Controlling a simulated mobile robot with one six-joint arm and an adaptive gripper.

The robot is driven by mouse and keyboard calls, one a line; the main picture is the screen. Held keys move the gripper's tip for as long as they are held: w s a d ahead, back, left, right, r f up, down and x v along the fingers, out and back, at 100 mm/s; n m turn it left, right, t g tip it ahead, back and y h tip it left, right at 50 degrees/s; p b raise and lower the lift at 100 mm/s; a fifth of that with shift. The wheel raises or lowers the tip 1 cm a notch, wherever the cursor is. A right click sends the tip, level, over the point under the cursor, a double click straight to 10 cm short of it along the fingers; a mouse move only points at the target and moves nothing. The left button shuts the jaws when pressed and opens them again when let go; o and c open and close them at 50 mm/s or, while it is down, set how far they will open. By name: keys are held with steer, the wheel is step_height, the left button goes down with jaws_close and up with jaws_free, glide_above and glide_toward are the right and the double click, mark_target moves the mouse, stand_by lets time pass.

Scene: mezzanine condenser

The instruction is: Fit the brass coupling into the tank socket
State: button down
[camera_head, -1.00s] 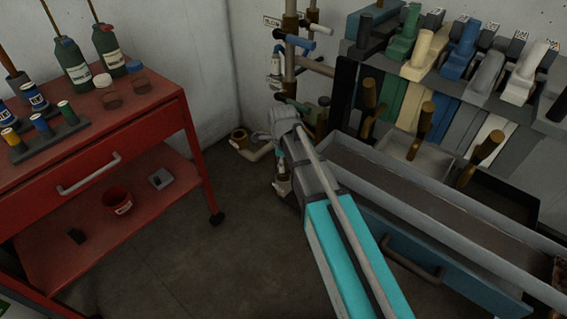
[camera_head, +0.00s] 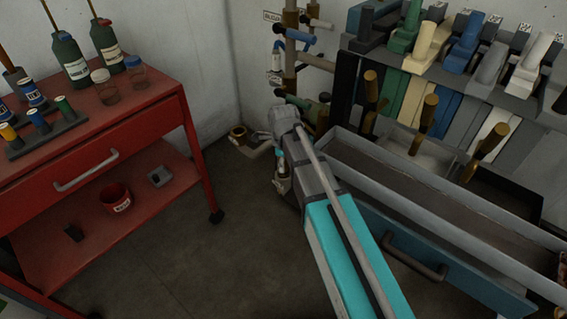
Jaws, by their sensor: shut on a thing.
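My arm reaches forward from the bottom of the view, and my gripper (camera_head: 281,168) hangs below its far end, small and partly hidden by my own wrist. It is shut on a small pale brass-toned piece, which I take as the brass coupling (camera_head: 283,185), at its lower end. Its exact shape and tilt are too small to tell. A brass-rimmed round opening on a pale pipe (camera_head: 238,132) sits low near the wall corner, left of my gripper and apart from it. I cannot tell whether it is the tank socket.
A red cart (camera_head: 150,120) with bottles, jars and a red cup (camera_head: 116,197) stands left. Vertical pipes with valves (camera_head: 290,60) rise behind my wrist. A grey trough (camera_head: 430,185) over a blue drawer and a rack of coloured handles (camera_head: 450,50) fill the right. The floor between is clear.

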steer(key=shift+f+b, duration=0.6)
steer(key=shift+f, duration=0.1)
steer(key=shift+c, duration=0.5)
jaws_free()
steer(key=shift+r, duration=0.2)
step_height(320, 180, up, 11)
steer(key=p, duration=1.1)
stand_by(0.9)
